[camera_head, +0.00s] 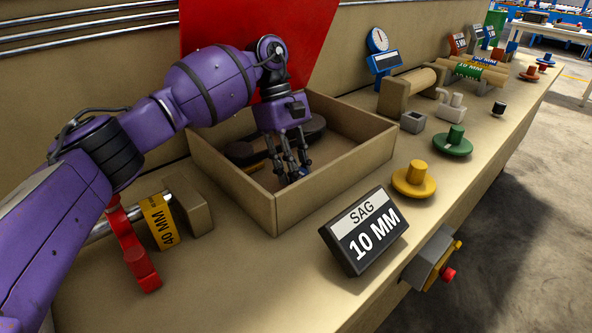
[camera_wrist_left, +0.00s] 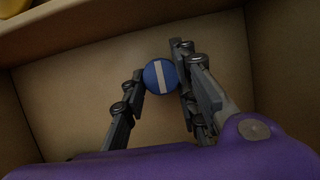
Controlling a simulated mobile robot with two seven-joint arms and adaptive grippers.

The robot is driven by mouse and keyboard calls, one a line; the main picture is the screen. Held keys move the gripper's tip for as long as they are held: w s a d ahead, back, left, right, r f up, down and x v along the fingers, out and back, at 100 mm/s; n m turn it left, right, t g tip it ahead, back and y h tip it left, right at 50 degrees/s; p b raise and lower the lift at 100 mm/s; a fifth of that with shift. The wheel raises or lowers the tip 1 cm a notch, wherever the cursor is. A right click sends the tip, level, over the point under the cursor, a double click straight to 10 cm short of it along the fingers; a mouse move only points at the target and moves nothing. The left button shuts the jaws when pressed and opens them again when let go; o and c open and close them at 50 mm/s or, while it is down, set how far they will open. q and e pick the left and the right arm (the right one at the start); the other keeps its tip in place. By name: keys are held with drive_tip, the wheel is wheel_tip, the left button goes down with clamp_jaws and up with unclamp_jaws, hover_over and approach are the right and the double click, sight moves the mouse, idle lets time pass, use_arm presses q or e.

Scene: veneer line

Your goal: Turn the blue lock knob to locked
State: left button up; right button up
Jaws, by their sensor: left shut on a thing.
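The blue lock knob (camera_wrist_left: 160,76) is round with a white stripe across its face. In the left wrist view the stripe runs nearly upright, its top leaning slightly left. My left gripper (camera_wrist_left: 161,82) is shut on the knob, with fingers on its left and right sides. No lock marking is readable in these views. My right gripper is not in view.
A red panel (camera_head: 235,30) stands behind the box. A black "SAG 10 MM" sign (camera_head: 364,230) stands in front. Yellow (camera_head: 414,182) and green (camera_head: 453,143) knobs lie right. A red clamp-like part (camera_head: 132,248) and yellow "40 MM" tag (camera_head: 159,222) are at left. Dark discs lie inside the box.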

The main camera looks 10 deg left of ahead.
use_arm(q)
drive_tip(key=shift+w+d+r, duration=0.15)
drive_tip(key=shift+r, duration=0.05)
drive_tip(key=o, duration=0.9)
drive_tip(key=shift+c, duration=0.2)
drive_tip(key=shift+o, duration=1)
drive_tip(key=shift+d+f, duration=0.1)
drive_tip(key=shift+f, duration=0.05)
